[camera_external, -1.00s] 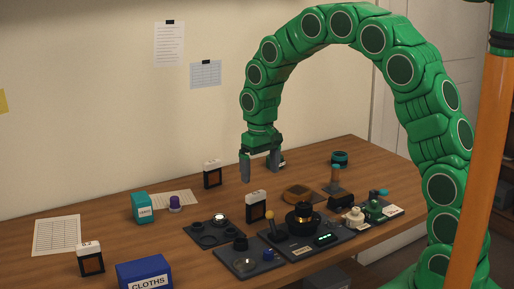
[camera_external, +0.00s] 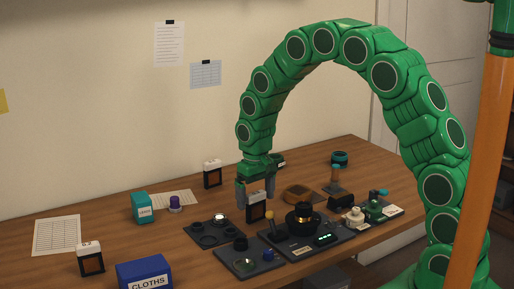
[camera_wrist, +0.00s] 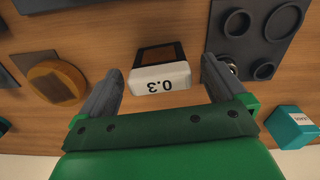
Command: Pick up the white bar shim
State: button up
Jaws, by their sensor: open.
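A shim (camera_external: 257,211) with a white top bar and a dark frame around a brown window stands upright on the table. In the wrist view this shim (camera_wrist: 162,79) has "0.3" on its white bar, upside down. My gripper (camera_external: 256,200) is open, pointing down, with its fingers at the shim's upper part. In the wrist view my gripper (camera_wrist: 163,70) has one finger to each side of the shim, with gaps showing on both sides. Similar white-topped shims stand at the back (camera_external: 212,174) and at the front left (camera_external: 90,260).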

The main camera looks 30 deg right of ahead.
jog(key=c, duration=1.1)
jog(key=shift+o, duration=0.2)
notch_tip(320, 180, up, 4)
jog(key=shift+s+f, duration=0.1)
jog(key=shift+f, duration=0.15)
jog(key=s+d+r, duration=0.2)
jog(key=s+r, duration=0.7)
jog(key=s, duration=0.4)
jog(key=shift+s+d+r, duration=0.2)
jog(key=shift+s+d, duration=0.1)
jog(key=shift+d, duration=0.05)
